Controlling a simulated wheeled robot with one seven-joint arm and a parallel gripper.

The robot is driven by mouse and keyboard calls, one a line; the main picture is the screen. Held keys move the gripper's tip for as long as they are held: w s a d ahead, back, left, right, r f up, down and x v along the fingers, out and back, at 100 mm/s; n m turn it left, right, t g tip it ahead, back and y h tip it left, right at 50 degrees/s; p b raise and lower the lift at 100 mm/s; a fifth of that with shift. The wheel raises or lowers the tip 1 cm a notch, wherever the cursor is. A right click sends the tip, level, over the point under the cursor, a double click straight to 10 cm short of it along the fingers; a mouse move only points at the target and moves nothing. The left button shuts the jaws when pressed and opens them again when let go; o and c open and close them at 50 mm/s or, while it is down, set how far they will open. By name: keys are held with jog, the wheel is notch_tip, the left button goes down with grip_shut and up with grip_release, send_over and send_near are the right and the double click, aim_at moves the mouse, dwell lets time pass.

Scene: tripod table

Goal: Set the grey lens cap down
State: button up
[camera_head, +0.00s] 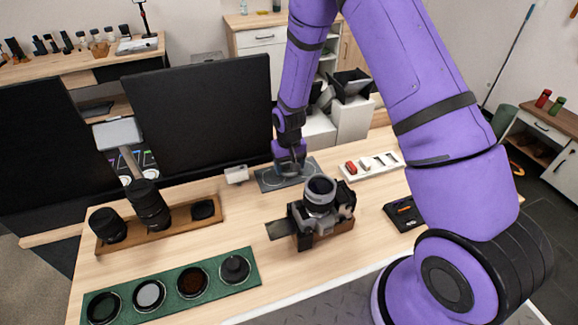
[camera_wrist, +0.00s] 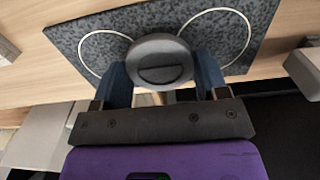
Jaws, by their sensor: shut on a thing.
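The grey lens cap (camera_wrist: 160,62) is a round disc with a slot-like bar across it. In the wrist view it sits between the two blue fingers of my gripper (camera_wrist: 162,80), which are shut on its sides. Behind it lies a dark speckled mat (camera_wrist: 155,30) with two pale ring outlines, and the cap overlaps the space between the rings. I cannot tell whether the cap touches the mat. In the head view my gripper (camera_head: 290,165) is over the same mat (camera_head: 268,185), and the cap is too small and covered to make out.
A camera on a stand (camera_head: 318,205) is just in front of the mat. A white tray with small items (camera_head: 372,165) lies to the right, and a small white block (camera_head: 236,174) to the left. A dark monitor (camera_head: 200,125) stands behind. A green filter tray (camera_head: 257,280) is at the front left.

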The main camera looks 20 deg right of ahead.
aim_at(289, 167)
jog(key=shift+f, duration=0.25)
jog(key=shift+f, duration=0.15)
jog(key=o, duration=1)
jog(key=shift+c, duration=0.2)
notch_tip(289, 167, up, 12)
jog(key=shift+r, duration=0.25)
